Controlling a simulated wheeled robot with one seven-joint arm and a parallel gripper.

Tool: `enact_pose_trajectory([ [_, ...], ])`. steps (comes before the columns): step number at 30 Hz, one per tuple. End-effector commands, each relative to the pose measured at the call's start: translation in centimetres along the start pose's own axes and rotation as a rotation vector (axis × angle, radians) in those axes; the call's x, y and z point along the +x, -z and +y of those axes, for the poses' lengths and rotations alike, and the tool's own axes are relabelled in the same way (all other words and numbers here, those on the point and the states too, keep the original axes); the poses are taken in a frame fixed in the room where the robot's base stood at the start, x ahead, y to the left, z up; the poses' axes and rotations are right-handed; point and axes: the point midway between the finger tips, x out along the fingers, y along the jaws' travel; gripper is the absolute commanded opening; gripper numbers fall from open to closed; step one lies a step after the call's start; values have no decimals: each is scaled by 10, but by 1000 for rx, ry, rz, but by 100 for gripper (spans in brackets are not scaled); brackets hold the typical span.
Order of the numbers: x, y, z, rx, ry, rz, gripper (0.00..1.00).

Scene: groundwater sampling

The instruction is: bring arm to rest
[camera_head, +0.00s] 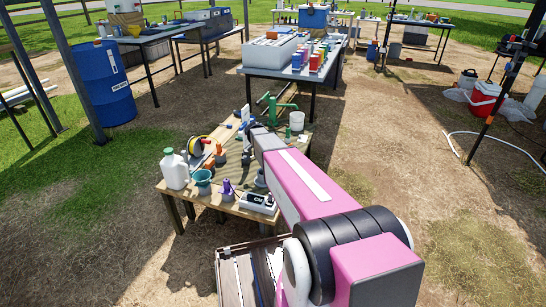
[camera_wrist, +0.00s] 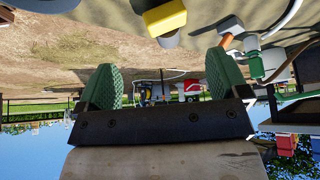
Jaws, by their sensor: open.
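My arm stretches from the lower right of the head view over the wooden table (camera_head: 238,205). My gripper (camera_wrist: 163,84) shows in the wrist view as two green ridged fingers standing wide apart above a dark bar. Nothing is held between them; only distant ground and equipment show through the gap. In the head view I cannot clearly make out the fingers beyond the arm. The wrist view looks upside down, with sky at the bottom.
The wooden table holds a white jug (camera_head: 174,170), a teal funnel-like cup (camera_head: 203,181), a purple-topped bottle (camera_head: 227,188), a meter (camera_head: 259,203), a green pump-like fixture (camera_head: 279,106) and a white cup (camera_head: 299,123). A blue barrel (camera_head: 103,82) stands left. Open dirt lies right.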

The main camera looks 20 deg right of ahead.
Motion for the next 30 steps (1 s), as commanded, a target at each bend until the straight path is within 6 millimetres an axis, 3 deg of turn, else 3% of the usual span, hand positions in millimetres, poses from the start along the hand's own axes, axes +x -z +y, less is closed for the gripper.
enact_pose_trajectory([
  [10,-2,0,0,-1,0,0,93],
  [14,-5,-3,12,-40,-1,-15,93],
  [20,-23,-22,71,-283,9,-108,93],
  [30,-71,-67,198,-885,147,-321,93],
])
